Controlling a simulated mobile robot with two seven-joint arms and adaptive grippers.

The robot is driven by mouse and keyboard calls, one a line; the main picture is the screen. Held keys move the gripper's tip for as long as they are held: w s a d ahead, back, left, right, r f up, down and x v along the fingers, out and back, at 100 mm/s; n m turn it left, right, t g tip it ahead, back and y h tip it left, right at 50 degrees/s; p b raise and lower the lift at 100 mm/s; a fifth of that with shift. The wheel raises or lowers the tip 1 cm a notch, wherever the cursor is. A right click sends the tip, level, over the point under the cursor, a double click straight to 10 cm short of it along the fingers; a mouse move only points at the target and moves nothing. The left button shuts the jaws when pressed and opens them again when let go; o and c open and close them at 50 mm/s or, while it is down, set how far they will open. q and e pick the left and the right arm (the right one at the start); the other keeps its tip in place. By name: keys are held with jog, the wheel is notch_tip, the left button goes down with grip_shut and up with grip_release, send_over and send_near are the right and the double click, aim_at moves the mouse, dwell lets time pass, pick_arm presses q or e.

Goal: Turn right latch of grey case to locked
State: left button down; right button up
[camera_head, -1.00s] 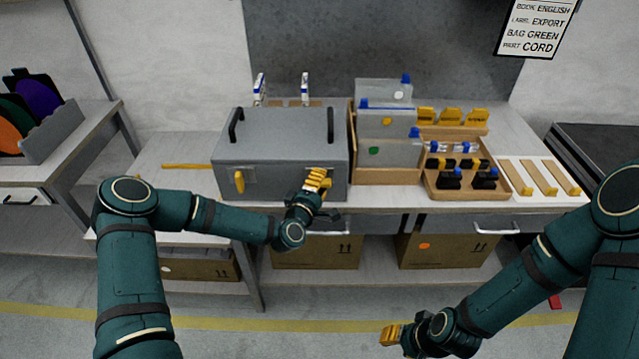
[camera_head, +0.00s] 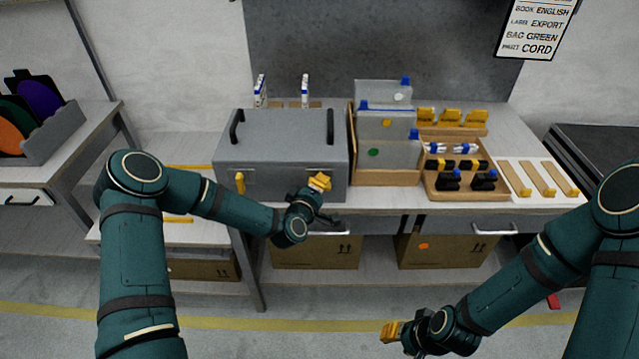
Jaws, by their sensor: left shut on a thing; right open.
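The grey case (camera_head: 270,142) stands closed on the bench, with two black handles on its lid. Its left latch (camera_head: 240,182) is yellow and stands upright on the front face. My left gripper (camera_head: 320,182) is at the right part of the case's front, where the right latch is. Its yellow fingers are shut and cover the right latch, so I cannot see the latch's angle. My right gripper (camera_head: 390,332) is open and empty, low in front of the bench and away from the case.
A wooden rack with grey folders (camera_head: 388,127) stands just right of the case. A wooden tray (camera_head: 430,188) with black and blue items is further right, beside a white board (camera_head: 558,188) with wooden strips. Cardboard boxes (camera_head: 300,252) sit on the shelf below.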

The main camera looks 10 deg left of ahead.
pick_arm(q)
jog(key=m, duration=0.1)
jog(key=m+g+y, duration=0.1)
jog(key=m, duration=0.1)
jog(key=shift+w+r, duration=0.1)
jog(key=shift+r, duration=0.1)
jog(key=m+g+y, duration=0.1)
jog(key=m, duration=0.1)
jog(key=shift+d+m+y, duration=0.1)
jog(key=shift+m+y, duration=0.2)
jog(key=shift+m+g+y, duration=0.4)
jog(key=shift+m+y, duration=0.3)
jog(key=shift+m, duration=0.5)
jog(key=shift+m+y, duration=0.7)
jog(key=shift+m, duration=0.3)
jog(key=shift+f, duration=0.1)
jog(key=c, duration=0.9)
grip_release()
jog(key=shift+c, duration=0.2)
